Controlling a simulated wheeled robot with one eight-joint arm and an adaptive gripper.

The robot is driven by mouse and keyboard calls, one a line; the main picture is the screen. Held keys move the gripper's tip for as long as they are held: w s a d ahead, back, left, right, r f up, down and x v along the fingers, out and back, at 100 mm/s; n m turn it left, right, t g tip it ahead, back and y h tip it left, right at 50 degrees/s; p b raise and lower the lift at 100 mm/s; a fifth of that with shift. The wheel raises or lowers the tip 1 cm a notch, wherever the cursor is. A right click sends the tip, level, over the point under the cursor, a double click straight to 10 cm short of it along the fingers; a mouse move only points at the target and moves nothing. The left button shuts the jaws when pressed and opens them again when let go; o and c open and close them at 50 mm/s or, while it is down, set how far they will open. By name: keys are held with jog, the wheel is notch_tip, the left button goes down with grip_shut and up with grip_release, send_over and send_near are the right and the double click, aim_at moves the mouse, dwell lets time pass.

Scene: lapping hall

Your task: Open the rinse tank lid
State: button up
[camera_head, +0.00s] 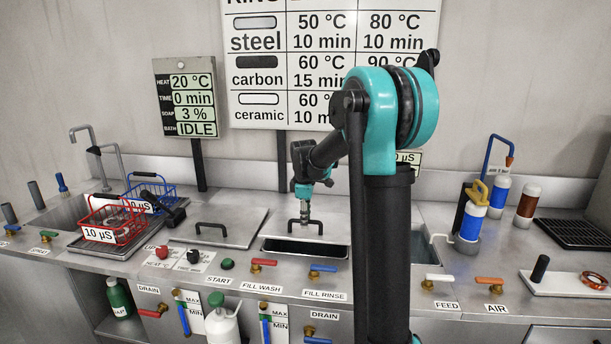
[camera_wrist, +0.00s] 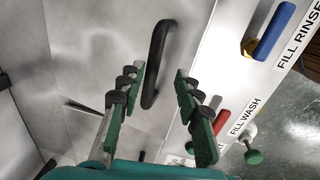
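The rinse tank lid (camera_head: 275,222) is a grey metal plate in the counter, partly hidden by my arm in the head view. Its dark bar handle (camera_head: 305,223) stands just below my gripper (camera_head: 304,206). A dark band shows along the lid's front edge; I cannot tell how far the lid is raised or shifted. In the wrist view my gripper (camera_wrist: 160,72) is open, its green fingers apart and empty. The handle (camera_wrist: 158,62) lies in line with the gap between the fingertips; I cannot tell whether they touch it.
The closed wash lid (camera_head: 237,217) with its own handle lies to the left. Red (camera_head: 120,222) and blue (camera_head: 150,190) baskets stand farther left. Bottles (camera_head: 470,215) stand to the right.

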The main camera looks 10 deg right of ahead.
notch_tip(320, 180, up, 17)
jog(key=shift+s, duration=0.15)
dwell(2.0)
jog(key=shift+c, duration=0.5)
